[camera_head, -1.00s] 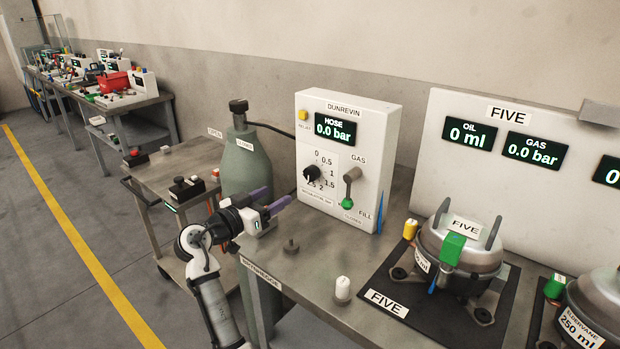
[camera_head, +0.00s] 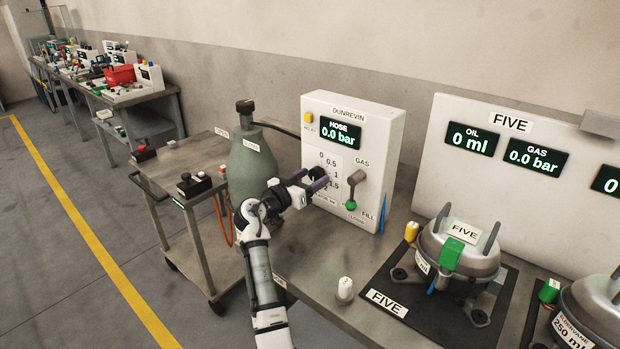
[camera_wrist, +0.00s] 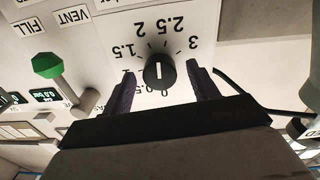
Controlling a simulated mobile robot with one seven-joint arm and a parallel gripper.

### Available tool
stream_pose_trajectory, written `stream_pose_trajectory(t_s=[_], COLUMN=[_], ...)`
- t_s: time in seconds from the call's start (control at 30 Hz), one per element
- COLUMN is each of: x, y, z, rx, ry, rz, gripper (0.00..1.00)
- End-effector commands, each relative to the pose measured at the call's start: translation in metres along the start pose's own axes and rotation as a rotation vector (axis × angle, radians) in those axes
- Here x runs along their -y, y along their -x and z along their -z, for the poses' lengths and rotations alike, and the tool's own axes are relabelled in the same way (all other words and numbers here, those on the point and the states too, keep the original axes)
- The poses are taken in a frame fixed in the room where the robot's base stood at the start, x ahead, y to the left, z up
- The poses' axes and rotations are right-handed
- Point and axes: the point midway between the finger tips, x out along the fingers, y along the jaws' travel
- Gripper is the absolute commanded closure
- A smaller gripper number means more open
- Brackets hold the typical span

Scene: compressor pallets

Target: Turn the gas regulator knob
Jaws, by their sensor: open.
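The regulator knob (camera_head: 317,173) is a small round black knob on the front of the white DUNREVIN box (camera_head: 391,150). In the wrist view the knob (camera_wrist: 158,73) shows upside down with a white line on it, inside a printed scale up to 3. I cannot tell which end of the line is the pointer. My gripper (camera_head: 309,181) is at the dial, open. In the wrist view its two dark purple fingers (camera_wrist: 164,84) stand on either side of the knob, with gaps between. The HOSE display (camera_head: 340,136) reads 0.0 bar.
A grey lever with a green tip (camera_head: 351,205) sits right of the dial, by the GAS and FILL labels. A green gas cylinder (camera_head: 250,165) stands left of the box. A white-topped peg (camera_head: 345,287) and the FIVE compressor (camera_head: 458,249) are on the bench.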

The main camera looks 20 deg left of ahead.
Motion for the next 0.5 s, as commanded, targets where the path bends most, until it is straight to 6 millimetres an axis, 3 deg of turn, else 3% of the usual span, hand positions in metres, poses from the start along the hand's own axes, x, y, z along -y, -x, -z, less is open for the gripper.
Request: stream_pose_trajectory(t_s=[0.07, 0.4, 0.5], x=[-0.0001, -0.0002, -0.0002], y=[0.0001, 0.0003, 0.0003], z=[0.0001, 0.0003, 0.0002], rx=[0.0, 0.0, 0.0], ry=[0.0, 0.0, 0.002], rz=[0.0, -0.001, -0.001], gripper=[0.42, 0.85, 0.85])
